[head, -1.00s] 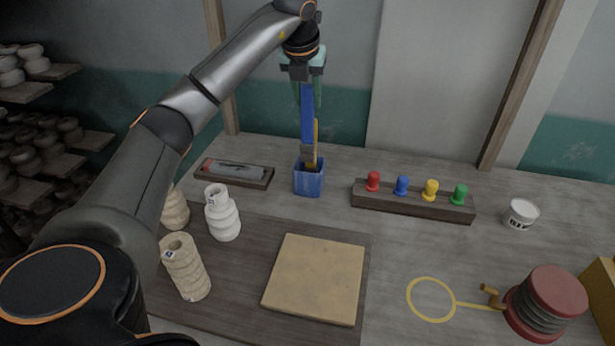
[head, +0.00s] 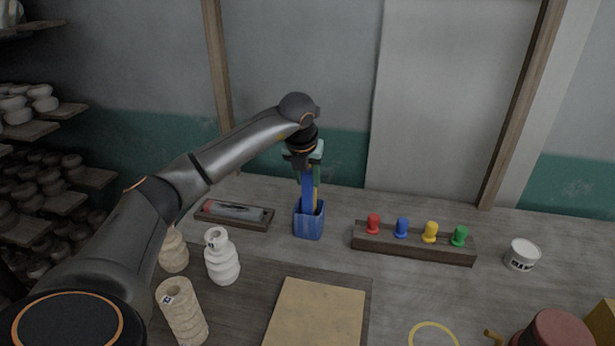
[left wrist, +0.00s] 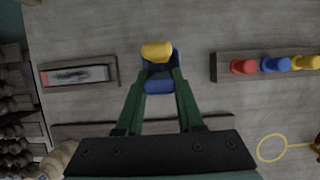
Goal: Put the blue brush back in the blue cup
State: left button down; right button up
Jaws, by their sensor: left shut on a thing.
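My left gripper (head: 307,168) is shut on the blue brush (head: 308,192) and holds it upright. The brush's lower part is inside the blue cup (head: 309,224), and its lower end is hidden by the cup wall. I cannot tell whether it touches the cup's bottom. A yellow brush (head: 317,199) stands in the same cup, just behind and to the right. In the left wrist view the gripper (left wrist: 160,78) closes around the blue brush (left wrist: 159,87), with the yellow brush end (left wrist: 156,51) just beyond. My right gripper is not in view.
A dark tray with a grey tool (head: 236,212) lies left of the cup. A wooden rack (head: 412,246) with red, blue, yellow and green pegs stands to the right. A white bottle (head: 221,258) and beige stacked forms (head: 183,314) stand front left. A white tub (head: 522,255) is far right.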

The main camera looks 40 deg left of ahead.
pick_arm(q)
jog(key=shift+f, duration=0.3)
jog(key=c, duration=0.5)
grip_release()
jog(key=shift+r, duration=0.1)
jog(key=shift+b, duration=0.3)
jog(key=v, duration=0.6)
jog(key=b+v, duration=0.1)
jog(key=v, duration=0.5)
jog(key=shift+w+r, duration=0.15)
jog(key=shift+r, duration=0.2)
